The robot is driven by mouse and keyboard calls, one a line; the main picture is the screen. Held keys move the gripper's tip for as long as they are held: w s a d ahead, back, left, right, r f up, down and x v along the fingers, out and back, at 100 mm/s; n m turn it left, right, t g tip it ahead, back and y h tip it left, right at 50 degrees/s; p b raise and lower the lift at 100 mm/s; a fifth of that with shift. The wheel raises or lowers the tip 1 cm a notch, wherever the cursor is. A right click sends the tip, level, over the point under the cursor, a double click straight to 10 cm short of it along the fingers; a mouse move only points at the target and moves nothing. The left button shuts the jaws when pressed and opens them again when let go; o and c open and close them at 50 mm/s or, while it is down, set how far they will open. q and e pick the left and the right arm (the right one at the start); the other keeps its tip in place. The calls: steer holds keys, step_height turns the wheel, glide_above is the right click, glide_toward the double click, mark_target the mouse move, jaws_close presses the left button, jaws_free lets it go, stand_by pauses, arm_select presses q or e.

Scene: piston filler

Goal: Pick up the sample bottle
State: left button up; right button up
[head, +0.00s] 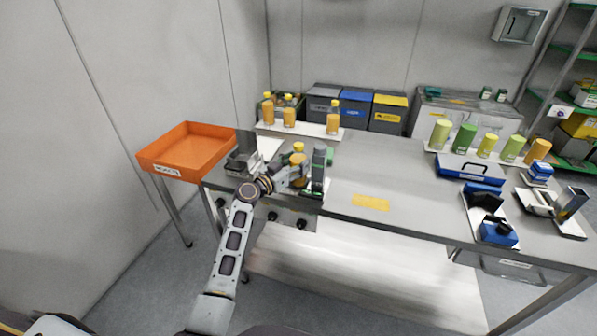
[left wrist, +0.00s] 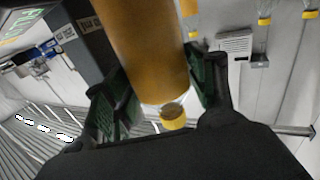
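An orange bottle with a yellow cap (head: 298,158) stands at the left end of the bench, next to a grey upright device (head: 319,165). I take it as the sample bottle. My left gripper (head: 297,177) is at this bottle, and its fingers partly hide the lower part. In the left wrist view the orange bottle body (left wrist: 150,50) lies between the two dark green finger pads (left wrist: 162,90), its yellow cap toward the bottom of the picture. Whether both pads press on it is not clear. My right gripper is not in view.
Several similar orange bottles stand on a white board (head: 300,130) behind. An orange tray (head: 190,150) is at the left; grey, blue and yellow bins (head: 354,108) stand at the back. The bench middle (head: 385,175) is clear. Blue tools (head: 497,232) lie at the right.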

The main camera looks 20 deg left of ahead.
mark_target(296, 146)
arm_select(q)
steer(key=c, duration=0.8)
steer(key=shift+r, duration=0.15)
steer(key=shift+c, duration=0.2)
steer(key=shift+r, duration=0.35)
step_height(296, 146, up, 8)
steer(key=shift+r+p, duration=0.2)
steer(key=shift+p, duration=0.25)
step_height(296, 146, up, 7)
steer(key=shift+r, duration=0.9)
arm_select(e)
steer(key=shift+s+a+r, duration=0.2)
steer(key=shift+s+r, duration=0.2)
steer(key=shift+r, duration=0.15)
